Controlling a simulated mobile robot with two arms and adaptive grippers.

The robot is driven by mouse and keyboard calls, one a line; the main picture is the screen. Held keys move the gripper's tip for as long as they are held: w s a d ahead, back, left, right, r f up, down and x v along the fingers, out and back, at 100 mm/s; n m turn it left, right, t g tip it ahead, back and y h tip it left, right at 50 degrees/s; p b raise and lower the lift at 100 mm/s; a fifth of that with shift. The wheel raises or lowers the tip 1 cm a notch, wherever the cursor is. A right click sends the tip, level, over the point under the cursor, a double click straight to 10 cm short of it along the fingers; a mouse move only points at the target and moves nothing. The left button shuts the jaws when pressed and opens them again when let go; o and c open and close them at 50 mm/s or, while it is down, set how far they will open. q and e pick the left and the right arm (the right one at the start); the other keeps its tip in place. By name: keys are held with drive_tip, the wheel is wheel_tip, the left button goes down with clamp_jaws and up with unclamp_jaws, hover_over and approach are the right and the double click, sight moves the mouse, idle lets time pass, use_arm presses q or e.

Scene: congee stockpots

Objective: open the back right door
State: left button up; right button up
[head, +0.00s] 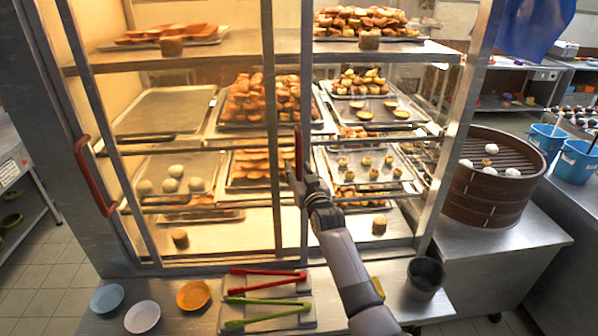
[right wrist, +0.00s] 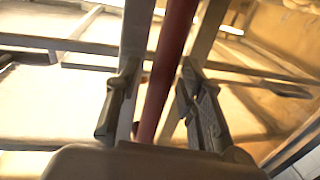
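A glass-fronted food cabinet stands ahead in the head view. Its right door (head: 306,90) has a slim metal frame and an upright red handle (head: 298,150) near the middle of the cabinet front. The door looks closed. My right gripper (head: 297,172) is at this handle, its arm reaching up from below. In the right wrist view the red handle (right wrist: 168,72) runs between the two fingers of my right gripper (right wrist: 160,105). The fingers are apart, with gaps showing beside the handle. My left gripper is not in view.
Another red handle (head: 92,175) is at the cabinet's left. Trays of pastries and buns fill the shelves. Tongs on a tray (head: 265,302), small plates (head: 142,317) and a dark cup (head: 425,274) stand on the front counter. A bamboo steamer (head: 490,205) is at right.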

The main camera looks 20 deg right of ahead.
drive_tip(key=shift+s, duration=0.1)
drive_tip(key=s, duration=1.2)
drive_tip(key=shift+a, duration=0.2)
drive_tip(key=shift+w, duration=0.1)
